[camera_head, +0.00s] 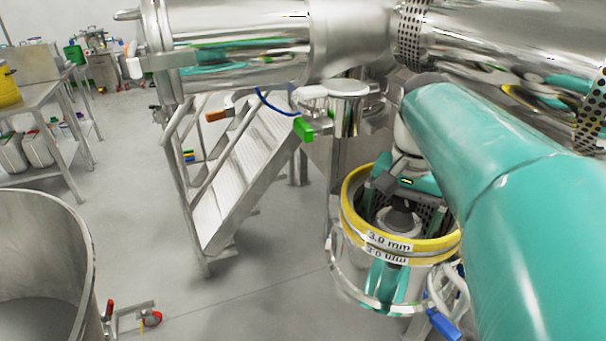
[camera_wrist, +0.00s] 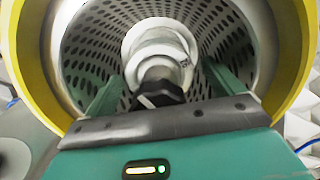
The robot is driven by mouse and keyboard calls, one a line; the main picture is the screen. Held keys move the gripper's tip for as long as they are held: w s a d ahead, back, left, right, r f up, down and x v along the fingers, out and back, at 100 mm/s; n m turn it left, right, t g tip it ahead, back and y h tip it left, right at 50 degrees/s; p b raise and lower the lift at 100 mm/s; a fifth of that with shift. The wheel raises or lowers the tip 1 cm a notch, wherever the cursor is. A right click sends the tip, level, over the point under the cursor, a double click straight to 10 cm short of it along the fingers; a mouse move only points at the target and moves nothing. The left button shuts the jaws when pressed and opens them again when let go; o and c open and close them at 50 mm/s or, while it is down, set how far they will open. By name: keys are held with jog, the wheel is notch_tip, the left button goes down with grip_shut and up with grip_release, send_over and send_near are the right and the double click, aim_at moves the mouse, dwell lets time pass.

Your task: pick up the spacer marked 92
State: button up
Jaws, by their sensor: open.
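In the wrist view a pale metal, stepped round part (camera_wrist: 160,45) with a dark angular knob stands in the middle of a perforated screen basket. A small dark mark is on its right side, too small to read, so I cannot tell whether it says 92. My gripper (camera_wrist: 163,85) is open, with one teal finger on each side of this part and nothing held. I cannot tell whether the fingers touch it. In the head view the part (camera_head: 400,220) shows inside the yellow-rimmed basket, with my gripper just above, partly hidden by my arm.
The yellow rim (camera_head: 356,195), labelled 3.0 mm, rings the basket closely around my gripper. Large steel machine housings (camera_head: 245,25) hang above. Metal steps (camera_head: 235,170) stand left of it, and a steel tub (camera_head: 45,250) is at lower left. The floor between is open.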

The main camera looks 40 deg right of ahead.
jog(key=shift+c, duration=0.4)
jog(key=c, duration=1.1)
jog(key=shift+o, duration=0.2)
jog(key=shift+r, duration=0.15)
